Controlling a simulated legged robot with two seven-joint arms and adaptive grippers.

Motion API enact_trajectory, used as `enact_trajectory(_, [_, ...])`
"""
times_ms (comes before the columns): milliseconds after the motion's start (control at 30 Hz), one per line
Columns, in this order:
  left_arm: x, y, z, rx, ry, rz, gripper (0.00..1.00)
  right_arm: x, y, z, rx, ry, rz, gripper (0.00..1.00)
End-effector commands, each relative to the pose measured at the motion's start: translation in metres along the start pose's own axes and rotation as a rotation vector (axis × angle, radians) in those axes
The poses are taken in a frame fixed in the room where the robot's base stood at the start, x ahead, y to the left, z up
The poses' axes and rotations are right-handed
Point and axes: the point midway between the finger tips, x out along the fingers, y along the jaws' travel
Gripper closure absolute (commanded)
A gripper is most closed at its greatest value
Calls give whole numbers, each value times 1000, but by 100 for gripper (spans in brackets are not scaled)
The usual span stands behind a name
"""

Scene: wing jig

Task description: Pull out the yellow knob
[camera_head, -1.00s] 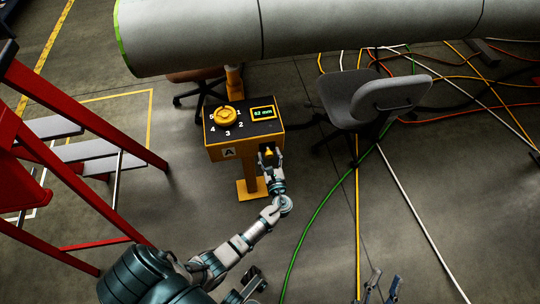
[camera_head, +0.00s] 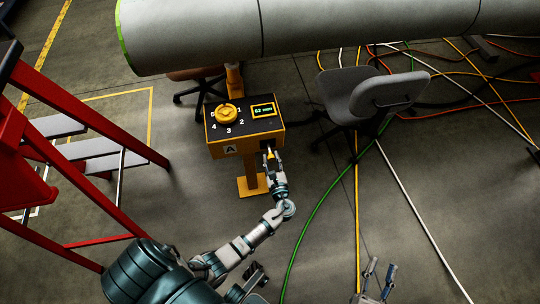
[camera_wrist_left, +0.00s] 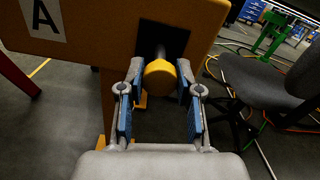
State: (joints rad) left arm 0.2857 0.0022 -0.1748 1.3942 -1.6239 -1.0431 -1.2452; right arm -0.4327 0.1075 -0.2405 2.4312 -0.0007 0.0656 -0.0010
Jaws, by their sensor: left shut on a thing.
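The yellow knob (camera_wrist_left: 160,77) sits on a dark shaft that comes out of a black square recess (camera_wrist_left: 165,38) in the front of the orange control box (camera_head: 231,150). My left gripper (camera_head: 270,152) is at the box's front face, below the display. In the left wrist view my left gripper (camera_wrist_left: 160,88) has one finger on each side of the knob, shut on it. My right gripper (camera_head: 377,280) is at the bottom edge of the head view, with its fingers apart and nothing visible between them.
The box top has a yellow dial (camera_head: 226,114) with numbers and a display (camera_head: 263,111) reading 62 mm. A red stair frame (camera_head: 80,115) stands at left, a grey chair (camera_head: 375,90) at right. Cables (camera_head: 357,215) cross the floor. A large grey wing part (camera_head: 300,25) spans the top.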

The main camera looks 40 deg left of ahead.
Motion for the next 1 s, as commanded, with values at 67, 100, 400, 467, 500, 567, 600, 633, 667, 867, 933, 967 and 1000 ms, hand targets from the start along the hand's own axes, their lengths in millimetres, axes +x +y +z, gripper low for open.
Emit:
enact_trajectory(67, [-2, 0, -2, 2, 4, -1, 100, 0, 0, 0, 0, 1, 0, 60])
enact_trajectory(100, [-2, 0, -3, 2, 4, -1, 100, 0, 0, 0, 0, 1, 0, 60])
enact_trajectory(400, [-2, 0, -3, 2, 4, -1, 40, 1, 0, 2, 1, -1, 0, 60])
enact_trajectory(467, [-1, 0, -2, 2, 4, -1, 40, 1, 0, 2, 1, -1, 1, 60])
enact_trajectory(500, [-1, 0, -2, 2, 4, -1, 40, 1, 0, 2, 1, -1, 1, 60])
enact_trajectory(567, [-2, 0, -2, 2, 4, -2, 40, 1, 1, 1, 0, 2, 1, 60])
enact_trajectory(600, [-3, 0, -2, 2, 4, -2, 40, 0, 0, 0, 0, 4, 1, 60])
enact_trajectory(633, [-5, 0, -3, 2, 5, -2, 40, 0, 0, 0, 0, 4, 1, 60])
enact_trajectory(667, [-8, 0, -3, 2, 5, -2, 40, 0, 0, 0, 0, 4, 1, 60])
enact_trajectory(867, [-46, 0, -4, 2, 7, -3, 40, 0, 0, 0, 0, 4, 0, 60])
enact_trajectory(933, [-62, 0, -4, 2, 8, -3, 40, 0, 0, 0, 0, 3, 0, 60])
enact_trajectory(967, [-69, 0, -4, 3, 8, -2, 40, 0, 0, 0, 0, 3, 0, 60])
enact_trajectory(1000, [-78, 0, -4, 3, 7, -1, 40, 0, 0, 0, 0, 3, 0, 60])
